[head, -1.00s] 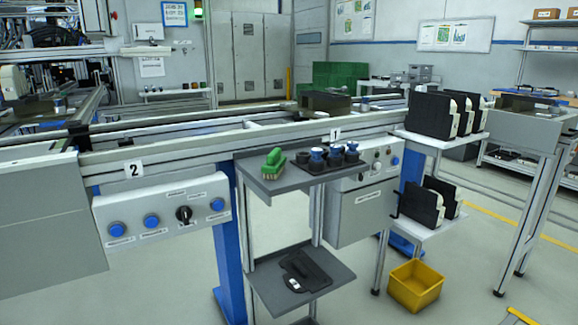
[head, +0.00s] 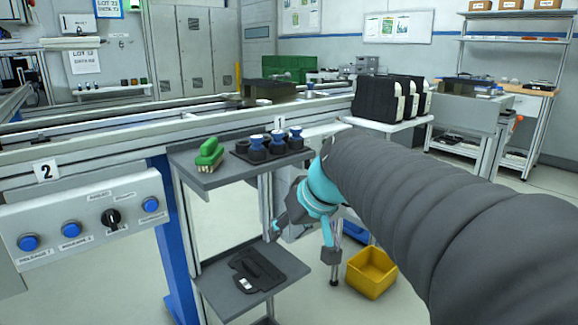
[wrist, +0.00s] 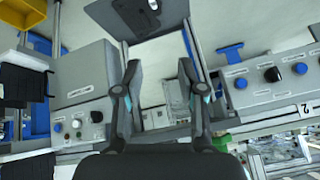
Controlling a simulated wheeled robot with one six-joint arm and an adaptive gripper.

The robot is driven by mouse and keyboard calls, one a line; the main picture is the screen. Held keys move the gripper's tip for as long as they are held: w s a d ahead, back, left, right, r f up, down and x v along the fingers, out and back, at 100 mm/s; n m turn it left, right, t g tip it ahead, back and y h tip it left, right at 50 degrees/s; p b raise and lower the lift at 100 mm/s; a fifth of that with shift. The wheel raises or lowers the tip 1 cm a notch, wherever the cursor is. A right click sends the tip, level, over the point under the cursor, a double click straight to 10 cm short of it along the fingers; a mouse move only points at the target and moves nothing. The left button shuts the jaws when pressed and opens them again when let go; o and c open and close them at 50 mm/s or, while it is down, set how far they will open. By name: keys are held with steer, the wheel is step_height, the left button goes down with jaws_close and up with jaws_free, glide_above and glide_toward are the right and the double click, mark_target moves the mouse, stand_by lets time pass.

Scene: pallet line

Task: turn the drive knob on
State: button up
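A black rotary knob (head: 111,218) sits on the light panel (head: 75,268) at station 2, between blue buttons. In the wrist view the picture is turned over and this knob (wrist: 272,74) shows at the right. A second panel, at station 1, shows at the left of the wrist view with a smaller dark knob (wrist: 95,116); in the head view my arm mostly hides it. The label lettering is too small to read surely. My gripper (head: 302,243) is open and empty, right of the station 2 panel and apart from both knobs. Its spread fingers show in the wrist view (wrist: 160,68).
A shelf stand stands between the panels, with a green brush (head: 208,155) and a dark holder with blue-topped parts (head: 278,143) above and a black item (head: 262,268) below. A yellow bin (head: 371,273) is on the floor. The floor before the station 2 panel looks clear.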

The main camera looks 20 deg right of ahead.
steer(key=w+d+r+t+b, duration=0.1)
steer(key=w+d+b, duration=0.1)
steer(key=w+d, duration=0.45)
steer(key=n+t+y+b, duration=0.2)
steer(key=n+t+b, duration=0.1)
steer(key=t, duration=0.2)
glide_toward(307, 163)
steer(key=r+p+x, duration=0.1)
steer(key=x, duration=0.7)
steer(key=shift+w+d, duration=0.25)
steer(key=shift+w, duration=0.25)
jaws_close()
